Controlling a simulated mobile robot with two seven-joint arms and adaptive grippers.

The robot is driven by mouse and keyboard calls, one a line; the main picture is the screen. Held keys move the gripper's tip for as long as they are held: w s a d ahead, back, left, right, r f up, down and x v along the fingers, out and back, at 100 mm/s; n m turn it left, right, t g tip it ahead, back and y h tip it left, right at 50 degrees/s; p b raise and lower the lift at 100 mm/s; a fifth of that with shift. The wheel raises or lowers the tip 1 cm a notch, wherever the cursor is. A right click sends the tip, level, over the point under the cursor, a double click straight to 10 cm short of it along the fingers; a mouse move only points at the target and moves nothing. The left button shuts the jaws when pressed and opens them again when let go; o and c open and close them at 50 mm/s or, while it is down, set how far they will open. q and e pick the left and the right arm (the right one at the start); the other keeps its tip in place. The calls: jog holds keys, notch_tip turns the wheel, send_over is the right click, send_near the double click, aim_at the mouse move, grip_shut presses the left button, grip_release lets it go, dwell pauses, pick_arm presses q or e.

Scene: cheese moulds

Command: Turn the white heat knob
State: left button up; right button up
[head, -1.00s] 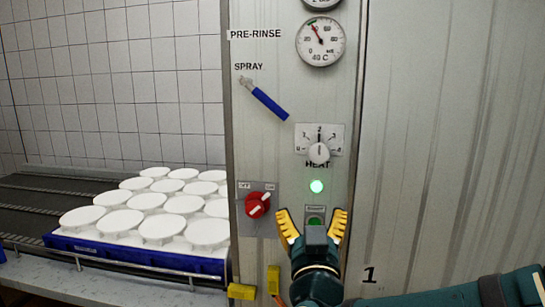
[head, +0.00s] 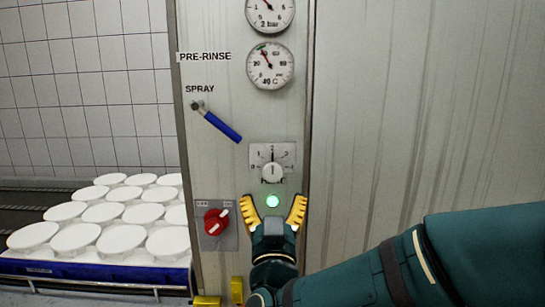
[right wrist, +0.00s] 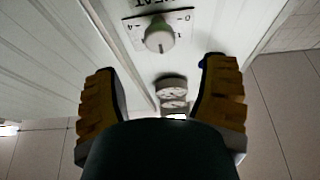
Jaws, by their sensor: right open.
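The white heat knob (head: 272,173) sits on a square scale plate on the steel panel, and its pointer mark stands roughly upright. In the right wrist view the knob (right wrist: 160,36) is at the top, beyond the fingertips and between their lines. My right gripper (head: 272,206) is open and empty, just below the knob in the head view, its yellow fingers either side of the green light. The fingers also frame the right wrist view (right wrist: 160,72). They do not appear to touch the knob. My left gripper is not in view.
A red switch (head: 216,222) is left of my right gripper. A blue spray lever (head: 222,127) and a dial gauge (head: 270,66) are higher up. A blue crate (head: 100,272) of white moulds stands at the left. The panel to the right is bare.

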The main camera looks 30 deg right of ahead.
aim_at(273, 173)
jog(key=p+x, duration=0.2)
jog(key=x, duration=0.2)
jog(key=shift+r, duration=0.15)
jog(key=p+x, duration=0.1)
jog(key=x, duration=0.2)
jog(key=shift+w+d, duration=0.15)
jog(key=shift+w, duration=0.15)
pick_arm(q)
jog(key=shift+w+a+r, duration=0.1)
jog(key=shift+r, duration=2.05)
pick_arm(e)
jog(key=shift+w+d+r, duration=0.2)
jog(key=shift+w+d, duration=0.1)
jog(key=shift+w, duration=0.15)
jog(key=c, duration=1.2)
jog(key=shift+o, duration=0.2)
jog(key=m+h+b, duration=0.1)
jog(key=b, duration=0.2)
jog(key=shift+f+m+b, duration=0.15)
jog(key=shift+m+b, duration=0.15)
jog(key=shift+m, duration=0.1)
jog(key=shift+m+g+b, duration=0.4)
jog(key=shift+b, duration=0.05)
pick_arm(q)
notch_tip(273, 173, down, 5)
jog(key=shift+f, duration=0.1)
